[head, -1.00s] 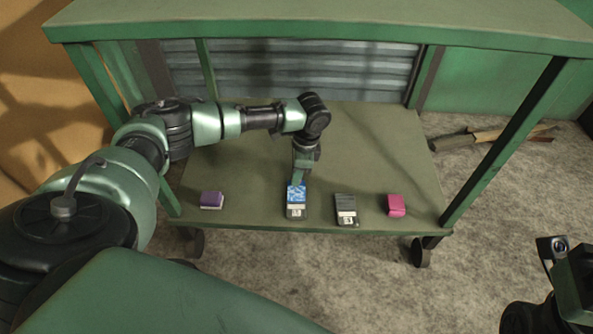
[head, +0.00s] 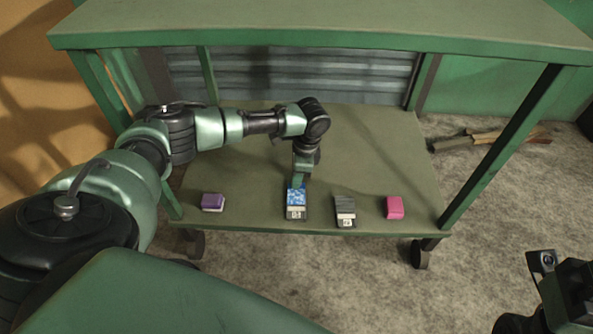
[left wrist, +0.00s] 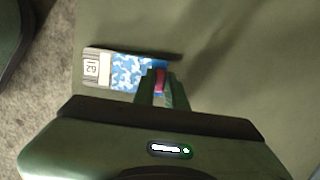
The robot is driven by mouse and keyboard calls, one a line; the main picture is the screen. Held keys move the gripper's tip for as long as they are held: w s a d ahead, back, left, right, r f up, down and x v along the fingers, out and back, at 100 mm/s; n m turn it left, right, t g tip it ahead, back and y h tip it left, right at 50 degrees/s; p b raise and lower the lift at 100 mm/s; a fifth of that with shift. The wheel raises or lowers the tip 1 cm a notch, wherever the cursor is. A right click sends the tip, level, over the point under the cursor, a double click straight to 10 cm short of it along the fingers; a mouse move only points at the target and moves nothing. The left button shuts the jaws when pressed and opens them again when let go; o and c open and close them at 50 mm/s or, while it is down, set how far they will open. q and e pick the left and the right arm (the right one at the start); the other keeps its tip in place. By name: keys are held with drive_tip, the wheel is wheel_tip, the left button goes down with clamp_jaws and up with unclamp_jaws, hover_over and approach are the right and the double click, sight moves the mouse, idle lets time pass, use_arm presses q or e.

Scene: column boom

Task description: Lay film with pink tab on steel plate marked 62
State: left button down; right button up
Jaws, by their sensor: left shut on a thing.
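My left gripper (left wrist: 161,88) is shut on the pink tab (left wrist: 160,80) of a film (left wrist: 128,72) with a blue and white patchy pattern. The film lies over a dark plate whose white label (left wrist: 91,69) reads 62 in the left wrist view, turned sideways. In the head view the film (head: 297,194) covers the far part of this plate (head: 296,214), and the left gripper (head: 299,179) is at its far edge. I cannot tell whether the film fully touches the plate. The fingers of my right gripper are out of the picture.
A second dark plate (head: 345,210) with a white label lies to the right. A purple block (head: 212,202) is at the left and a pink block (head: 394,207) at the right. All lie near the front edge of the green shelf (head: 382,150), under a higher top (head: 330,25).

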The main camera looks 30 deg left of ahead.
use_arm(q)
drive_tip(key=c, duration=1.4)
unclamp_jaws()
drive_tip(key=shift+c, duration=0.2)
drive_tip(key=shift+o, duration=0.4)
drive_tip(key=o, duration=0.5)
